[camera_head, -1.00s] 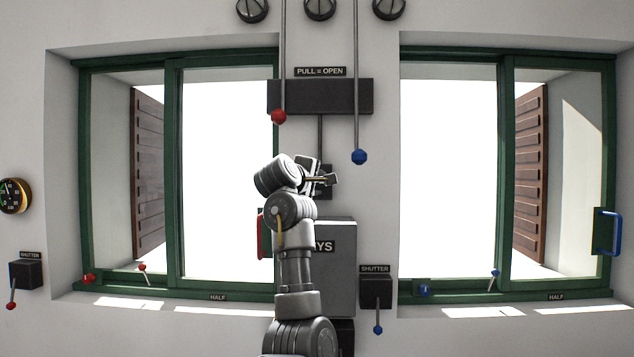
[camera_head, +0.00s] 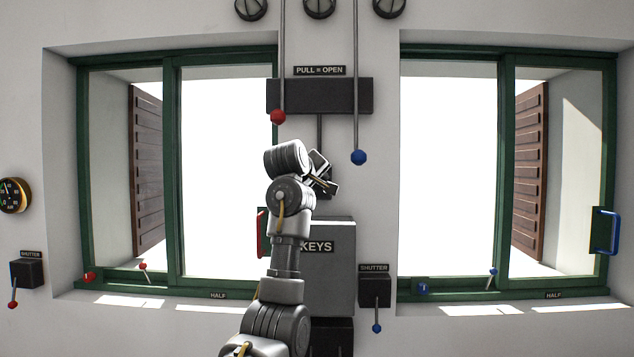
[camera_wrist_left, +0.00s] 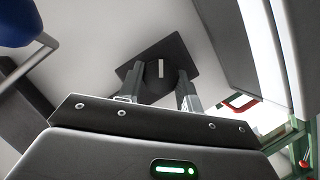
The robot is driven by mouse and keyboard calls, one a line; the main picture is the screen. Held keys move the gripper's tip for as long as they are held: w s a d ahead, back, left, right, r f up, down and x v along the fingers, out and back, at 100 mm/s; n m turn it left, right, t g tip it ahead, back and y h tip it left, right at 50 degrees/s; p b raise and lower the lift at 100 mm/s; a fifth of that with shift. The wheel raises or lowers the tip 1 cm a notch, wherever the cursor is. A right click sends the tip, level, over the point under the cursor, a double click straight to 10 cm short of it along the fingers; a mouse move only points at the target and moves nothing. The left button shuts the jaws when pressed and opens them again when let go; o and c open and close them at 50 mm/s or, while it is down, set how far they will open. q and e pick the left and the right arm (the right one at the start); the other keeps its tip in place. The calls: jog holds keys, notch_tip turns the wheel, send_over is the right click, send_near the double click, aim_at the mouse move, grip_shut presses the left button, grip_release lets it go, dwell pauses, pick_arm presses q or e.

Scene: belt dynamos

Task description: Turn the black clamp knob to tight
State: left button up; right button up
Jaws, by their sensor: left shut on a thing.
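The black clamp knob (camera_wrist_left: 158,84) shows in the left wrist view, with a pale line on its face. It sits on a dark square plate (camera_wrist_left: 184,56) on the wall. My left gripper (camera_wrist_left: 158,76) has one finger on each side of the knob and is shut on it. In the head view my left gripper (camera_head: 322,177) is tilted in front of the wall, above the KEYS box, and hides the knob. No tight marking is readable on the plate. My right gripper is in neither view.
A grey KEYS box (camera_head: 335,270) is below my gripper. Pull rods with a red ball (camera_head: 278,117) and a blue ball (camera_head: 359,157) hang above it, near the PULL = OPEN box (camera_head: 335,96). Green-framed windows stand on both sides.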

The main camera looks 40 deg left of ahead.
pick_arm(q)
jog(key=shift+f, duration=0.15)
jog(key=o, duration=1)
jog(key=b+v, duration=0.5)
jog(key=v, duration=0.5)
jog(key=shift+s+d+r+b, duration=0.1)
jog(key=shift+s+r+b, duration=0.15)
jog(key=shift+s+b, duration=0.05)
